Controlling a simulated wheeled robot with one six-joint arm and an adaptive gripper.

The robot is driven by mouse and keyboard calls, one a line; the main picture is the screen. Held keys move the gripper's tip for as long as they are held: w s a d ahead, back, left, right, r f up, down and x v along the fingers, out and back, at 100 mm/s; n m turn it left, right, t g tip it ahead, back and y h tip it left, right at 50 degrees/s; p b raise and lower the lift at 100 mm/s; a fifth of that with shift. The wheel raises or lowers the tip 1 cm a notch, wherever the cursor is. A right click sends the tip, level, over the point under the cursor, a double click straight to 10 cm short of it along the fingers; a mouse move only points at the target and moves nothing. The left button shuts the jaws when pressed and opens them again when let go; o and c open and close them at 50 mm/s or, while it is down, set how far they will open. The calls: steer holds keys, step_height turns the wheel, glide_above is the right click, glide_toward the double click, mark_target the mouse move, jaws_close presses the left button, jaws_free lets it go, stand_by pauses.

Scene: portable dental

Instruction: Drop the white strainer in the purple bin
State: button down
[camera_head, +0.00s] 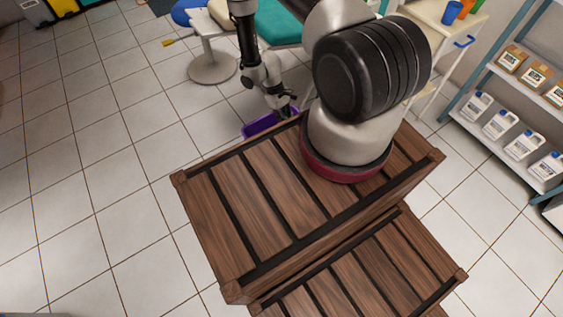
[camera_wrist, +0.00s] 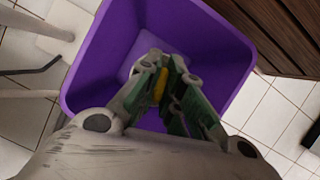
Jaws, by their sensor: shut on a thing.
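The purple bin (camera_wrist: 215,50) stands open on the floor and fills most of the wrist view. In the head view only part of the purple bin (camera_head: 258,124) shows, below my arm. My gripper (camera_wrist: 166,82) points down into the bin's mouth, inside its rim as seen from the wrist. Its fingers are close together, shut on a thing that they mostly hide. A small yellow patch shows between the fingers. The white strainer's shape cannot be made out clearly. In the head view my gripper (camera_head: 284,108) is small and dark, right at the bin.
A wooden slatted surface (camera_wrist: 275,30) rises close beside the bin. A pale stool (camera_head: 212,66) stands behind it, near a teal seat (camera_head: 278,22). Shelves (camera_head: 500,75) with bottles and boxes stand at the right. The tiled floor (camera_head: 100,150) at the left is clear.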

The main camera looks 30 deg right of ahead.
steer(key=c, duration=1.5)
jaws_free()
steer(key=v, duration=1.2)
steer(key=shift+s+r, duration=0.1)
steer(key=shift+s, duration=0.05)
